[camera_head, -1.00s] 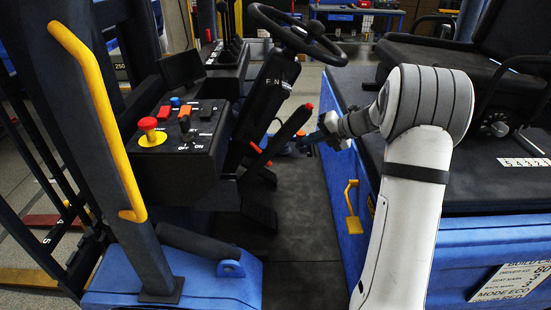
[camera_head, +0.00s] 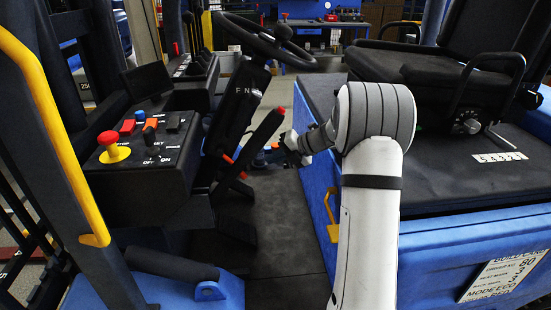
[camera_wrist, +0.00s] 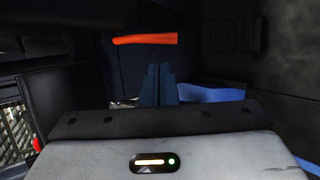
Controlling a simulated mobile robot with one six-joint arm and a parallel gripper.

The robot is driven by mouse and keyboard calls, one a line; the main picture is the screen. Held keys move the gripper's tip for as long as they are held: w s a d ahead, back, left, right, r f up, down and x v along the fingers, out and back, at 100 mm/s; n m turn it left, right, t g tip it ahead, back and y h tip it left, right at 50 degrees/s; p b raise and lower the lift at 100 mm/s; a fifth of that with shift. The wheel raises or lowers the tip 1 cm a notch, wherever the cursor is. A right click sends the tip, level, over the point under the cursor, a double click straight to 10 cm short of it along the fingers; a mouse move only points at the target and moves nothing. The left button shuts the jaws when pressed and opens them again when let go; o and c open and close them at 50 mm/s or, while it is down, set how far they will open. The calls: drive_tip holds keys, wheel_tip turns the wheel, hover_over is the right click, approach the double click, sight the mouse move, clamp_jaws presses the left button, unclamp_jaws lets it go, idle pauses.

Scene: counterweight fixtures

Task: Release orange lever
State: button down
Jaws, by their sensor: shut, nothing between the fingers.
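The orange lever (camera_wrist: 145,39) shows in the wrist view as a flat orange bar across the upper middle, against a dark panel. My gripper (camera_wrist: 159,68) points toward it from below, its two blue fingers together and empty. A dark gap shows between the fingertips and the bar, and I see no contact. In the head view my gripper (camera_head: 264,158) is low beside the steering column, partly hidden by my wrist. Small orange-red parts (camera_head: 228,158) show left of it on the column; I cannot tell which is the lever.
A control panel (camera_head: 135,165) with a red mushroom button (camera_head: 108,138) stands at left. A steering wheel (camera_head: 262,38) and a black, red-tipped handle (camera_head: 262,134) rise near my gripper. The blue seat base (camera_head: 420,245) borders my arm at right. Dark floor (camera_head: 280,220) lies open between.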

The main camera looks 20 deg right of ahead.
drive_tip(key=x, duration=1)
drive_tip(key=shift+a+f, duration=0.15)
drive_tip(key=shift+a, duration=0.05)
drive_tip(key=shift+w+a+b, duration=0.1)
drive_tip(key=shift+b, duration=0.2)
